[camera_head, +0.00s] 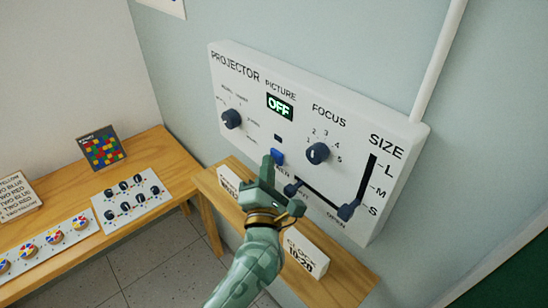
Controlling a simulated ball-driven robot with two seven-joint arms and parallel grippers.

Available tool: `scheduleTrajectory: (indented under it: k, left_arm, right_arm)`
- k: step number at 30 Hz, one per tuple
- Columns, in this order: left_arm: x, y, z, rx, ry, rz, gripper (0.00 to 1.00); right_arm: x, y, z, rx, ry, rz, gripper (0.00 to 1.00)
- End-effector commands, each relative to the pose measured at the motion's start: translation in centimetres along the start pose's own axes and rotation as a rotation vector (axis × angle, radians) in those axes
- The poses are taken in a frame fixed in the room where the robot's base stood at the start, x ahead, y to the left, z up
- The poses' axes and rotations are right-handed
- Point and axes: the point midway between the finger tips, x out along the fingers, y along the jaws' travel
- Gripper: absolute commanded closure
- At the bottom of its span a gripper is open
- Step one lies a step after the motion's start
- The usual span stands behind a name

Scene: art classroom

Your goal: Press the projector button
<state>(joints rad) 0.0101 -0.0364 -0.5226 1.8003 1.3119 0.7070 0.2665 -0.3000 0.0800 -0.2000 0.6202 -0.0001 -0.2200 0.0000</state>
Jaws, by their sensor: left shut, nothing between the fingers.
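The white projector panel (228,82) is mounted on the wall and is headed "PROJECTOR". Its green "PICTURE" display (280,106) reads "OFF". The gripper hides part of the panel's lower labels. My right gripper is not in view.
The panel also carries a left knob (232,119), a focus knob (317,153) and a size slider (349,211). A wooden shelf (345,282) below holds white cards. A wooden table (75,180) on the left holds a knob board (131,200) and a colored grid (101,147).

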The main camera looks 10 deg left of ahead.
Motion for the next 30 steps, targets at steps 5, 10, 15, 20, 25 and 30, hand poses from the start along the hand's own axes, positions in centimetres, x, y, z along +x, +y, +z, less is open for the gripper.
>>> scheduleTrajectory:
  k: [5, 10, 15, 20, 25, 30]
  left_arm:
    - [0.18, -0.10, 0.19, -0.001, -0.001, 0.000, 1.00]
    - [0.33, -0.18, 0.34, -0.002, -0.002, 0.001, 1.00]
    - [0.49, -0.25, 0.50, -0.002, -0.003, 0.001, 1.00]
    - [0.56, -0.25, 0.60, -0.003, -0.004, 0.002, 1.00]
    - [0.59, -0.19, 0.67, -0.004, -0.006, 0.003, 1.00]
    - [0.62, -0.14, 0.73, -0.005, -0.007, 0.004, 1.00]
  right_arm:
    - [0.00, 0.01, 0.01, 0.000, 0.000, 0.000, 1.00]
    - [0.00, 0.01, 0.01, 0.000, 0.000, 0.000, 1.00]
    - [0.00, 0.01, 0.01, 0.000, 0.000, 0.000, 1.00]
    - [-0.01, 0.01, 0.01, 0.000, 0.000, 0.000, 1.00]
    - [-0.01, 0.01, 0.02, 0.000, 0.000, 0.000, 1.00]
    - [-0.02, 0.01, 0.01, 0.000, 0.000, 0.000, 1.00]
